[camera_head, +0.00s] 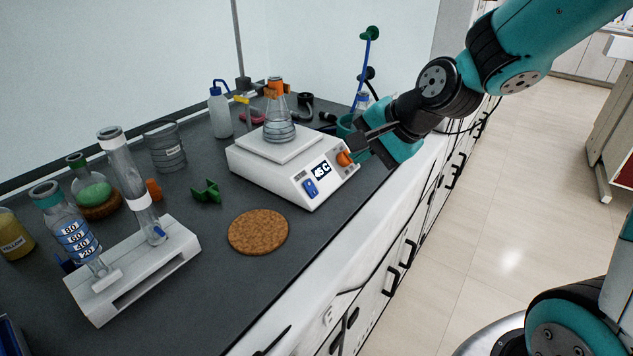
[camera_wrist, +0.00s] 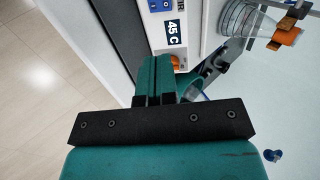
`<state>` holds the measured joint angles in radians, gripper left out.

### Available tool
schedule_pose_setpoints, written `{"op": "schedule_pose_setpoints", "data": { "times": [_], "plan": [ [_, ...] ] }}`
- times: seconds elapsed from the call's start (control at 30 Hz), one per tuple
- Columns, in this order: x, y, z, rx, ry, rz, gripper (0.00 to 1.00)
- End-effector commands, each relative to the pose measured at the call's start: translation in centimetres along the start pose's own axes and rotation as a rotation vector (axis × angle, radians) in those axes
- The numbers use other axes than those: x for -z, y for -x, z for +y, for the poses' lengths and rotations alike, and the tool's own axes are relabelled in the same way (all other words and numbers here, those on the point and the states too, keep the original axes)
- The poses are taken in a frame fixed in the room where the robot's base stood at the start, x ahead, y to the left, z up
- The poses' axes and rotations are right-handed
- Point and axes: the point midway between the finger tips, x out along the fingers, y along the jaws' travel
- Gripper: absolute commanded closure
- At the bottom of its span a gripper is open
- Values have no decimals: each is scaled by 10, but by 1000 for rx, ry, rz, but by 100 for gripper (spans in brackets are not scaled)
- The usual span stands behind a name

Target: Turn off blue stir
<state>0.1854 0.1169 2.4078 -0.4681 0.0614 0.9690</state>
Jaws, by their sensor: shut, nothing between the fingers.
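A white hotplate stirrer (camera_head: 270,165) stands on the dark bench. Its front panel has a blue switch (camera_head: 310,187) at the left, a display and an orange knob (camera_head: 344,158) at the right. The display reads 45 C in the wrist view. The blue switch (camera_wrist: 160,5) is at the top edge of the wrist view, and the orange knob (camera_wrist: 177,62) is partly hidden by the fingers. My gripper (camera_wrist: 155,62) is shut and empty. Its tips are close to the orange knob; I cannot tell whether they touch it. In the head view my gripper (camera_head: 358,150) is at the panel's right end.
A flask (camera_head: 278,120) with an orange clamp stands on the stirrer plate. A cork mat (camera_head: 258,231) lies in front of it. A white rack (camera_head: 135,270) with cylinders and several bottles stand at the left. The bench's front edge runs below the panel, with open floor beyond.

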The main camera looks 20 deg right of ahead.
Motion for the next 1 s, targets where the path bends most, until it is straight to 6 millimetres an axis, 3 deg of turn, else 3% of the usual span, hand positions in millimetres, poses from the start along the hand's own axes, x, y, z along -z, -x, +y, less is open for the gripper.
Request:
{"op": "schedule_pose_setpoints", "data": {
  "times": [0.37,1.0],
  "plan": [
    [-2,-8,-1,-3,5,-5,100],
    [-3,-123,-6,-4,8,-6,100]
  ]
}}
